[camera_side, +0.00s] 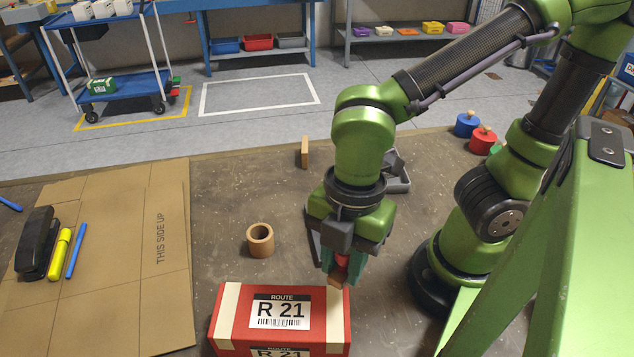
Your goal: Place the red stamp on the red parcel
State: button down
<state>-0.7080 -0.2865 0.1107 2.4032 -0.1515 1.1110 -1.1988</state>
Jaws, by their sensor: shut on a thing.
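The red parcel (230,310) lies on the table at the bottom centre, with cream bands and white "ROUTE R 21" labels. My gripper (342,265) points down at the parcel's far right corner. Its teal fingers are shut on a small red thing with a wooden block at its lower end, which looks like the red stamp (336,279). The block overlaps the parcel's far right edge in the picture; I cannot tell whether it touches. The fingers partly hide the stamp.
A flat cardboard sheet (120,290) lies left, with a black stapler (38,243), a yellow marker (60,254) and blue pen (76,251). Blue (467,125) and red (482,141) knobbed round pieces stand back right.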

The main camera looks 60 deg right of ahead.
send_over(278, 315)
jog(key=d, duration=0.1)
jog(key=shift+s+f, duration=0.15)
jog(key=shift+f, duration=0.25)
jog(key=shift+a+f, duration=0.15)
jog(key=shift+f, duration=0.75)
jog(key=shift+a+f, duration=0.1)
jog(key=shift+f, duration=0.8)
jog(key=shift+f, duration=0.1)
jog(key=c, duration=0.8)
grip_release()
jog(key=shift+c, duration=0.2)
